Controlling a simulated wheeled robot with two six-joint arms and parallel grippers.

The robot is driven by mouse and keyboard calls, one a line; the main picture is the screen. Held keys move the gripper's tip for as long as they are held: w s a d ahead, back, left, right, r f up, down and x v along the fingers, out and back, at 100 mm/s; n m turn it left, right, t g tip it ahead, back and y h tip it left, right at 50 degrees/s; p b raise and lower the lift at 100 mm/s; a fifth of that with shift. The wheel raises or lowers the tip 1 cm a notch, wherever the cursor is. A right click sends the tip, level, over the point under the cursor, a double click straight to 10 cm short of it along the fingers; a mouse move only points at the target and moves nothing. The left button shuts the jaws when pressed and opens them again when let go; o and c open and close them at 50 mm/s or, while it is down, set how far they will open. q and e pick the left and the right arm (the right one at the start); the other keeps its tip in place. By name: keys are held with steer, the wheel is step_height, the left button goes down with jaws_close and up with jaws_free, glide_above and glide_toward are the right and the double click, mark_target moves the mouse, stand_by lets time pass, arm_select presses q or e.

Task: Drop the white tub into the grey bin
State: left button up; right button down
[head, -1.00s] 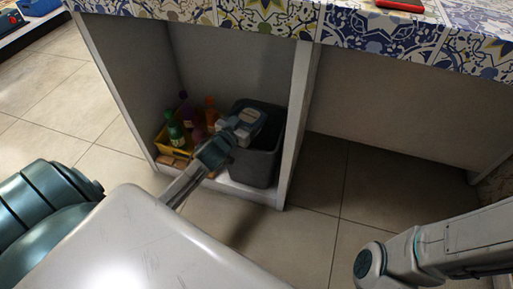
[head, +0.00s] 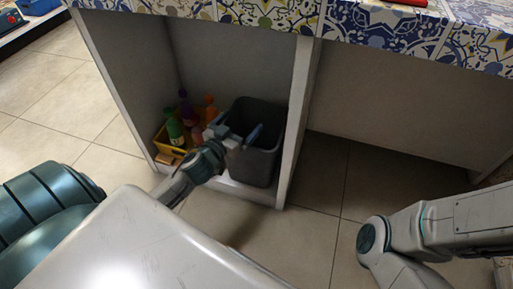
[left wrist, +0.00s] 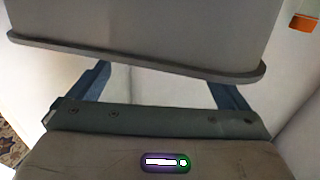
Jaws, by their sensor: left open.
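The grey bin (head: 258,160) stands upright on the cabinet's lower shelf, against the right divider. My left gripper (head: 238,136) is open at the bin's upper left side, with one blue finger showing against the bin's dark opening. In the left wrist view the bin's wall and rim (left wrist: 150,60) cross in front of my spread fingers (left wrist: 160,90) and hide their tips. A pale surface shows between the fingers; I cannot tell what it is. I cannot make out the white tub in any view, and most of the bin's inside is hidden. My right gripper is out of view.
A yellow crate (head: 161,146) with several bottles (head: 174,130) stands left of the bin. Cabinet side panels (head: 296,120) close in on both sides, under a tiled countertop (head: 390,28). The floor (head: 318,190) in front is clear.

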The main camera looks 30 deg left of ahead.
arm_select(q)
steer(key=s+b, duration=0.1)
steer(key=s, duration=0.3)
steer(key=shift+f, duration=0.15)
steer(key=shift+s+b, duration=0.3)
steer(key=shift+s, duration=0.45)
